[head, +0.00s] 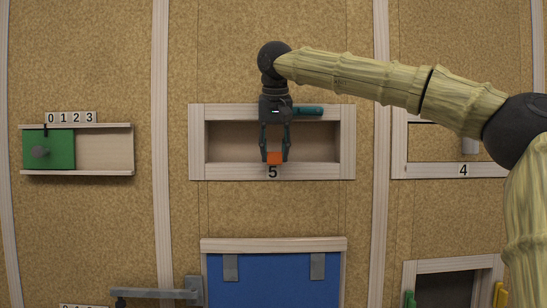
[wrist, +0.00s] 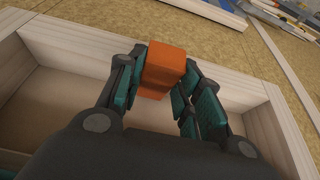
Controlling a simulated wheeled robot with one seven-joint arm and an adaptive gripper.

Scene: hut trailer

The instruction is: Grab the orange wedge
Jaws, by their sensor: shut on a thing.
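The orange wedge (head: 274,157) is a small orange block in front of the framed recess (head: 197,150) marked 5, just above its number label. It also shows in the wrist view (wrist: 163,70), between the teal finger pads. My gripper (head: 274,155) points down and its fingers are shut on the wedge, one on each side. The wedge's lower end stands out beyond the fingertips. Whether it touches the recess's bottom edge I cannot tell.
A green sliding panel (head: 60,146) with a knob is at the left. A blue panel (head: 275,280) is below the recess. A second framed recess marked 4 (head: 463,170) is at the right, partly behind my arm. A grey metal bar (head: 153,294) juts out at lower left.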

